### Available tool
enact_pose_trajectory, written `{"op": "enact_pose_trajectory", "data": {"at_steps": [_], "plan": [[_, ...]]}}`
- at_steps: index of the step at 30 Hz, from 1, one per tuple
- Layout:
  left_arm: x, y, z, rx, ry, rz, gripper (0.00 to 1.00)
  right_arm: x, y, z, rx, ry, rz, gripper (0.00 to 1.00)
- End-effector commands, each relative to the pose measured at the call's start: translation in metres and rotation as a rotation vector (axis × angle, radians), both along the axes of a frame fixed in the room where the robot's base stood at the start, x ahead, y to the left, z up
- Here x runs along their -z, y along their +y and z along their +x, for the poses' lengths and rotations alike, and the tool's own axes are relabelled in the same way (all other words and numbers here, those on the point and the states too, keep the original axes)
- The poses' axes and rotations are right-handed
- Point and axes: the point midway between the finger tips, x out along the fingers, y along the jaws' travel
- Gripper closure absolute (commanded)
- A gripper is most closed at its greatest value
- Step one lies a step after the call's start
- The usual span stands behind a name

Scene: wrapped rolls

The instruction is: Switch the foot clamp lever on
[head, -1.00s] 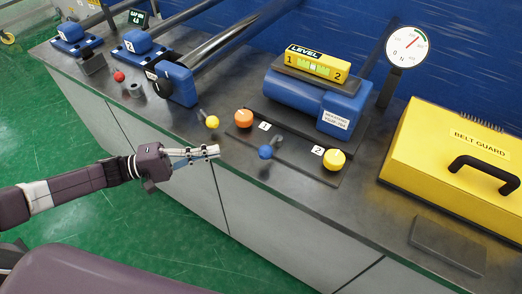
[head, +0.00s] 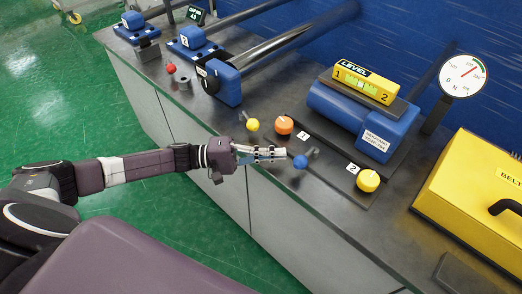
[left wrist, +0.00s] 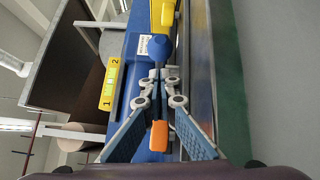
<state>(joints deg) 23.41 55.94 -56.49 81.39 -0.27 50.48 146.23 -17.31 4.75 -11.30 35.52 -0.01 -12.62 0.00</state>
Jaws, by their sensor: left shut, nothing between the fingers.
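A lever with a blue ball knob (head: 300,162) stands on a dark plate (head: 345,195) on the bench, its short stem leaning toward the bench's front edge. No label names it as the foot clamp lever. My left gripper (head: 284,154) is shut and empty, its fingertips just left of the blue knob; I cannot tell whether they touch. In the left wrist view the blue knob (left wrist: 160,46) sits just beyond the shut fingertips (left wrist: 160,78). Other levers have a yellow ball (head: 253,125) and a red ball (head: 171,69). My right gripper is not in view.
An orange button (head: 284,125) and a yellow button (head: 368,180) flank the blue knob. Behind are a blue motor housing (head: 325,107) with a yellow level (head: 367,81) and a dial gauge (head: 463,76). A yellow belt guard (head: 470,185) stands right.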

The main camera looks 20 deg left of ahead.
Motion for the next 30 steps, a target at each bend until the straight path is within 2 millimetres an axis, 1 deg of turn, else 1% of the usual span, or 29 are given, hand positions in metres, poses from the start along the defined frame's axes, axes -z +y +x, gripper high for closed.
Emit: {"op": "enact_pose_trajectory", "data": {"at_steps": [1, 3, 6, 20, 27, 30], "plan": [[-0.003, -0.008, 0.004, 0.001, -0.001, -0.003, 1.0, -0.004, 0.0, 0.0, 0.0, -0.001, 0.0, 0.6], [-0.003, -0.015, 0.007, 0.001, -0.001, -0.002, 1.0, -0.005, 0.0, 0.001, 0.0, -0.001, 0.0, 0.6], [-0.002, -0.022, 0.01, 0.0, 0.0, 0.0, 1.0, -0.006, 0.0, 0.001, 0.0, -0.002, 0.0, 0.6], [-0.001, -0.025, 0.012, -0.002, 0.0, 0.0, 1.0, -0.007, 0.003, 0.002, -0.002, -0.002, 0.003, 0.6], [-0.003, -0.031, 0.012, -0.036, 0.001, -0.002, 1.0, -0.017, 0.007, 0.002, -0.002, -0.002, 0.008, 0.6], [-0.002, -0.032, 0.012, -0.047, 0.0, 0.0, 1.0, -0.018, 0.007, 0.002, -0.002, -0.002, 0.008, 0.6]]}}
